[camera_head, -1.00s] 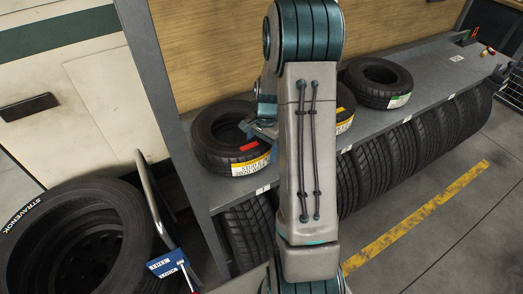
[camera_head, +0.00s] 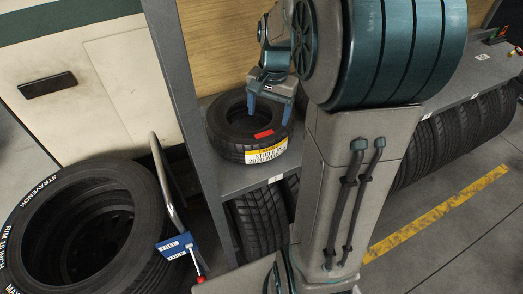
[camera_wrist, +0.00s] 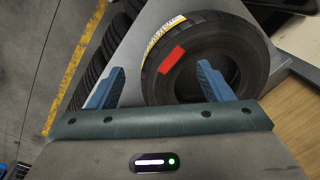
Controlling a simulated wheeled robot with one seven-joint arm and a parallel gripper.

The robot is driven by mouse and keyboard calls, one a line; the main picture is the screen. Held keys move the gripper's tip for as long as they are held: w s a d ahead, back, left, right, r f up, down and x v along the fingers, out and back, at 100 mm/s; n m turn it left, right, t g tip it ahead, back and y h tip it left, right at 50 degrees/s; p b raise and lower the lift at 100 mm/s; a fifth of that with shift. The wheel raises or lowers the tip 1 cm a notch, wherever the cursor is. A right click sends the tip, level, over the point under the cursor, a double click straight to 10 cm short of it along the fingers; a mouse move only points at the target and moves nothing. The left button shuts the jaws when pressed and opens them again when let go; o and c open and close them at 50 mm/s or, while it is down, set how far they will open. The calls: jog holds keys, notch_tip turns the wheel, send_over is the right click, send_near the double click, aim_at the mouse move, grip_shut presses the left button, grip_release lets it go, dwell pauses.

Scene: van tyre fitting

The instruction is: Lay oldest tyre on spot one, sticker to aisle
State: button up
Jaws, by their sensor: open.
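A black tyre (camera_head: 225,135) lies flat on the grey shelf at the left end, above a label "1". It has a yellow and white sticker (camera_head: 266,152) on the side facing the aisle and a red tag (camera_head: 264,134) on top. My gripper (camera_head: 272,98) is open and above this tyre, its fingers pointing down. In the wrist view the tyre (camera_wrist: 258,62) is beyond the open fingers, with the red tag (camera_wrist: 171,60) between them and the yellow sticker (camera_wrist: 164,32) at the far side. My arm hides the other tyres on the shelf top.
A large Stravenok tyre (camera_head: 35,215) stands at the lower left, beside a metal bar and a blue sign (camera_head: 175,247). A grey upright post (camera_head: 186,90) borders the shelf. Several tyres (camera_head: 490,115) stand in the lower rack. The aisle floor has a yellow line (camera_head: 440,213).

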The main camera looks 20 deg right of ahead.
jog(key=s+a+r+n+t, duration=0.1)
jog(key=s+a+n, duration=0.3)
jog(key=s, duration=0.3)
jog(key=s+a+r+n+t, duration=0.1)
jog(key=s+a+n, duration=0.4)
jog(key=s, duration=0.3)
jog(key=shift+r+t+h, duration=0.2)
jog(key=shift+t+h, duration=0.2)
